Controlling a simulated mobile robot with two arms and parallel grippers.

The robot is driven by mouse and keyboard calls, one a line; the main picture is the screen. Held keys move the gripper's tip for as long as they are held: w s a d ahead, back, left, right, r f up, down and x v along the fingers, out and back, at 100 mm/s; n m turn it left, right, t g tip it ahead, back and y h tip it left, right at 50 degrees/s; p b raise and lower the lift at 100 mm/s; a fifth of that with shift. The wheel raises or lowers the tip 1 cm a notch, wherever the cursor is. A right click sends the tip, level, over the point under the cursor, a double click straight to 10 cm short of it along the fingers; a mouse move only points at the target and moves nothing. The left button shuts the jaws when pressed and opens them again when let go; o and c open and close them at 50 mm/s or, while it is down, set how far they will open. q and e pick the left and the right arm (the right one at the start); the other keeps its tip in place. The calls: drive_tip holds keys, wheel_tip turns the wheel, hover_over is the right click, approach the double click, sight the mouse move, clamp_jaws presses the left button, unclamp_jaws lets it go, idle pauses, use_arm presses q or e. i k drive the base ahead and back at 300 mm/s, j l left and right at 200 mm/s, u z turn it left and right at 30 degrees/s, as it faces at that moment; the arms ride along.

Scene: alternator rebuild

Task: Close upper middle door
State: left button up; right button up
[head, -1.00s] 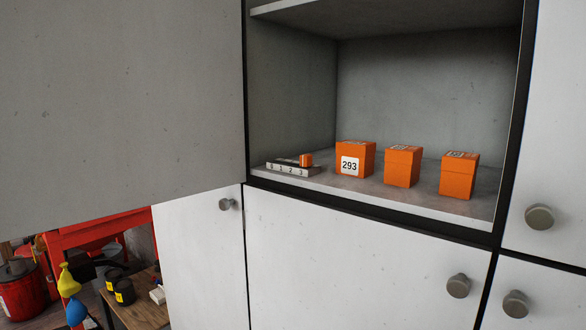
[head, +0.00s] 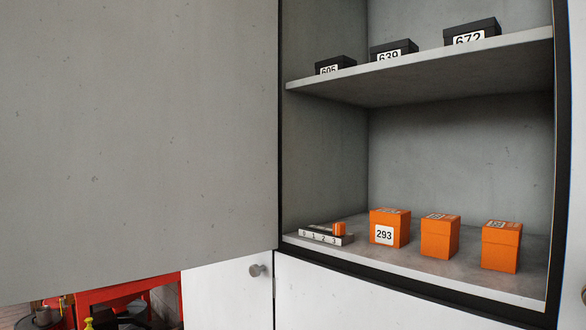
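The upper middle door (head: 140,140) stands wide open in the head view. Its grey inner face fills the left of the picture, hinged at the cabinet's left edge. The open compartment (head: 450,150) shows to its right, with a shelf (head: 430,68) across it. The door's knob and outer face are hidden. Neither of my grippers is in view.
Several orange boxes, one marked 293 (head: 390,228), and a small numbered holder (head: 326,236) stand on the compartment floor. Black boxes (head: 472,34) stand on the shelf. Lower white doors (head: 225,290) are shut. A red frame (head: 110,292) shows behind, lower left.

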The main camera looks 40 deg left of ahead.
sight(138, 138)
drive_tip(key=j+z, duration=0.1)
drive_tip(key=j, duration=0.4)
drive_tip(key=k+j+z, duration=0.1)
drive_tip(key=j, duration=0.35)
drive_tip(key=k+j+z, duration=0.1)
drive_tip(key=j, duration=0.4)
drive_tip(key=k, duration=0.05)
